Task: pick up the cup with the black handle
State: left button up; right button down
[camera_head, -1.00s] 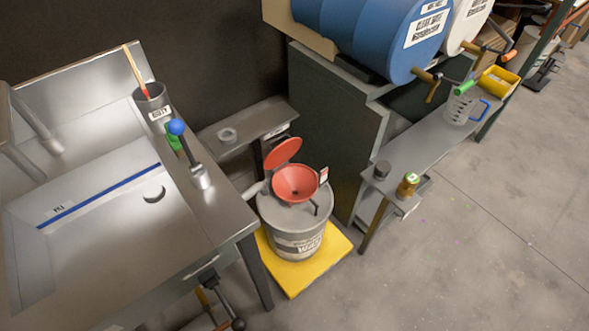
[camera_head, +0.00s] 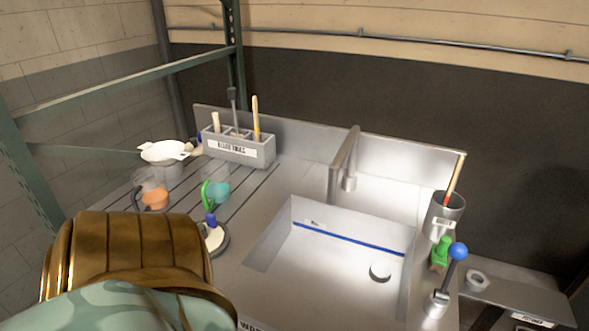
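A bronze and pale green part of my own arm fills the lower left and hides the counter's front left. Neither gripper is in view.
The metal sink basin (camera_head: 330,262) is empty, with a faucet (camera_head: 345,165) behind it. A grey tool holder (camera_head: 238,148) stands at the back. A brush cup (camera_head: 444,212), green bottle (camera_head: 441,252) and blue-knobbed lever (camera_head: 457,252) stand at right. A green metal frame rises at left.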

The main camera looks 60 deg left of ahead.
aim_at(149, 194)
jog(key=u, duration=2.85)
